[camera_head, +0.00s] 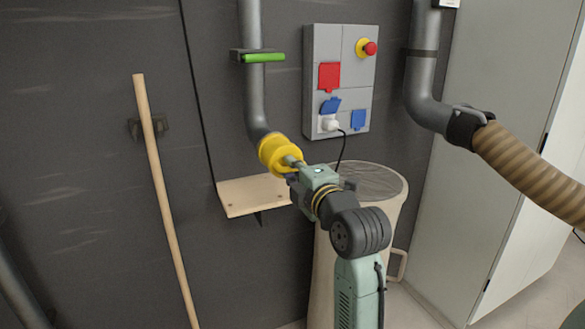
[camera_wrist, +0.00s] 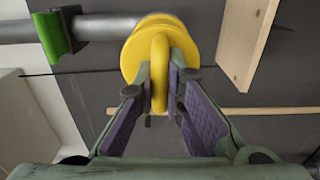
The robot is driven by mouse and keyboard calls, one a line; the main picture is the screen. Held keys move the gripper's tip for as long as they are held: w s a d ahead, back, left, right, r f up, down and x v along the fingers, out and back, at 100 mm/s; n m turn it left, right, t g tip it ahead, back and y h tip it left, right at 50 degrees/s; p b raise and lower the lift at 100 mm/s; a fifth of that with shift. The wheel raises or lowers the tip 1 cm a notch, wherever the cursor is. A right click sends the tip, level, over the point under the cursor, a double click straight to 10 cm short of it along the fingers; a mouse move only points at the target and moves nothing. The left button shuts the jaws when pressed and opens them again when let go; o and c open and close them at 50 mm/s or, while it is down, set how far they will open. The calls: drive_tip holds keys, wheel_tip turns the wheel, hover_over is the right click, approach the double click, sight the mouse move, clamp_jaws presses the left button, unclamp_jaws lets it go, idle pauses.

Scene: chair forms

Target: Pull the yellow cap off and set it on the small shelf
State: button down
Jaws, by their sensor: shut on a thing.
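The yellow cap (camera_head: 274,152) sits on the lower end of the grey pipe (camera_head: 256,90) on the dark wall. In the wrist view the cap (camera_wrist: 134,58) is a round yellow disc with a loop handle (camera_wrist: 159,72) standing out from it. My gripper (camera_head: 295,165) is at the cap's front. In the wrist view my gripper (camera_wrist: 160,85) has its purple-padded fingers shut on the loop, one on each side. The small shelf (camera_head: 252,195) is a light wooden board on the wall just below the cap; its visible top is bare. It also shows in the wrist view (camera_wrist: 245,42).
A green lever (camera_head: 263,58) is on the pipe above the cap. A grey socket box (camera_head: 338,80) with a plugged cable is to the right. A bin (camera_head: 375,185) stands behind my arm. A wooden pole (camera_head: 160,180) leans at left. A ribbed hose (camera_head: 525,170) hangs at right.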

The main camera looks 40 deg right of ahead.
drive_tip(key=shift+s, duration=0.15)
drive_tip(key=b+v, duration=0.2)
drive_tip(key=v, duration=0.6)
drive_tip(key=shift+s, duration=0.2)
idle(1.4)
drive_tip(key=shift+a, duration=0.1)
drive_tip(key=shift+b+v, duration=0.7)
drive_tip(key=shift+v, duration=1.8)
drive_tip(key=shift+r, duration=0.1)
